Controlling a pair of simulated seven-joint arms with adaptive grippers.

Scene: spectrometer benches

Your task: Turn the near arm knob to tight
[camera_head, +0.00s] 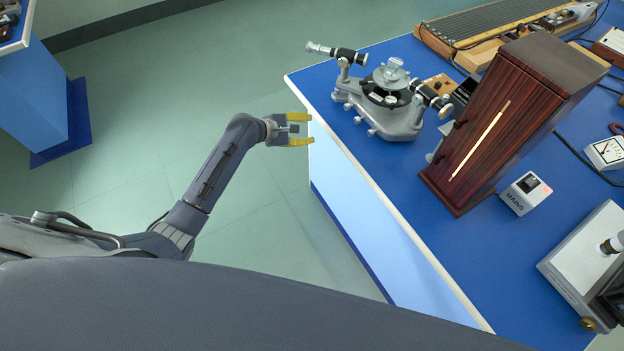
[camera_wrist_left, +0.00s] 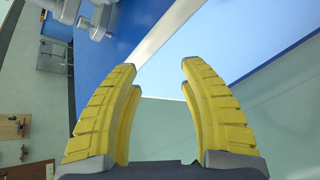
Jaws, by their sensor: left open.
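The grey spectrometer (camera_head: 383,100) stands near the left corner of the blue bench, with one telescope arm pointing left and another to the right. Small knobs show around its base; I cannot tell which one is the near arm knob. Part of the spectrometer also shows at the top left of the left wrist view (camera_wrist_left: 85,14). My left gripper (camera_head: 311,129) has yellow fingers and is open and empty. It is beside the bench's left edge, apart from the spectrometer. Its open fingers fill the middle of the left wrist view (camera_wrist_left: 160,75). My right gripper is not in view.
A tall dark wooden box (camera_head: 500,125) stands right of the spectrometer. A small white mains box (camera_head: 526,194), a meter (camera_head: 606,153) and a grey instrument (camera_head: 585,262) lie further right on the blue bench (camera_head: 470,260). Open floor (camera_head: 230,80) lies left of the bench.

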